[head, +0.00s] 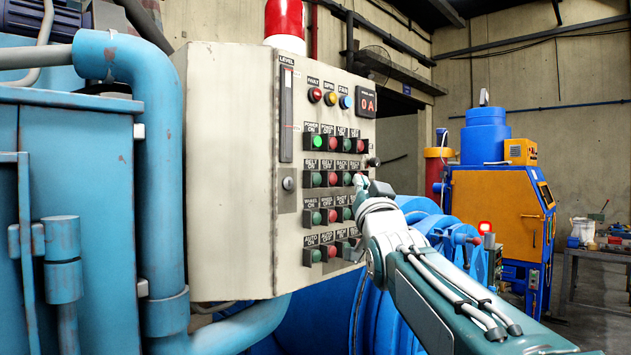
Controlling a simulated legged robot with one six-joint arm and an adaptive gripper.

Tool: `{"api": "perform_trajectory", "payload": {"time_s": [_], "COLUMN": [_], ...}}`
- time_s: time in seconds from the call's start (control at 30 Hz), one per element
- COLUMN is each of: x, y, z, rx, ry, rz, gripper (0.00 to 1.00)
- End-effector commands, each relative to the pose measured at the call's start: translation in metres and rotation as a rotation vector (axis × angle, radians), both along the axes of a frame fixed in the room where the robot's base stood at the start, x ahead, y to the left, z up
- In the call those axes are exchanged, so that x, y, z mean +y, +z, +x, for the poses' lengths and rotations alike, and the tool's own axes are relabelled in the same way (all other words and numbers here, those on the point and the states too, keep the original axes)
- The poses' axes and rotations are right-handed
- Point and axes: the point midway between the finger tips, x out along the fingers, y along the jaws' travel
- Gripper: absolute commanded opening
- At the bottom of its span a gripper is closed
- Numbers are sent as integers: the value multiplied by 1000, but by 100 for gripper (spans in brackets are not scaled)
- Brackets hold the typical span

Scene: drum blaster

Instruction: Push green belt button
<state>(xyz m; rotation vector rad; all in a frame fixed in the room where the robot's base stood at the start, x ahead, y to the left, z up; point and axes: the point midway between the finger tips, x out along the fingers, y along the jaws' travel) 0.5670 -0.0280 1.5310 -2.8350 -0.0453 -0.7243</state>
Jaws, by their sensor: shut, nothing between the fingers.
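The control panel (335,120) is on the front of a cream box, with rows of labelled push buttons. The green belt button (317,179), labelled BELT ON, is at the left end of the second row. A red belt-off button (332,179) is right beside it. My gripper (361,184) is shut and empty, at the right side of the panel near the lower rows. It is to the right of the green belt button and apart from it. It hides some of the right-hand buttons. Its exact distance from the panel surface is hard to tell.
The green power-on button (317,142) above looks lit. A dark knob (374,162) sticks out at the panel's right edge. A red beacon (285,20) tops the box. Blue pipes (160,180) stand at left; an orange cabinet (500,215) is at the back right.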

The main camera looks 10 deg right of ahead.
Motion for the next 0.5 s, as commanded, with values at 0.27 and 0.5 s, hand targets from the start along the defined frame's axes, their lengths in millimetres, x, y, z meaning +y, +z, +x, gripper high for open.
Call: {"api": "perform_trajectory", "payload": {"time_s": [0.27, 0.5], "x": [17, 36], "y": [-1, -2], "z": [23, 48], "rx": [3, 3], "ry": [2, 3], "rz": [1, 0], "gripper": [0, 0]}}
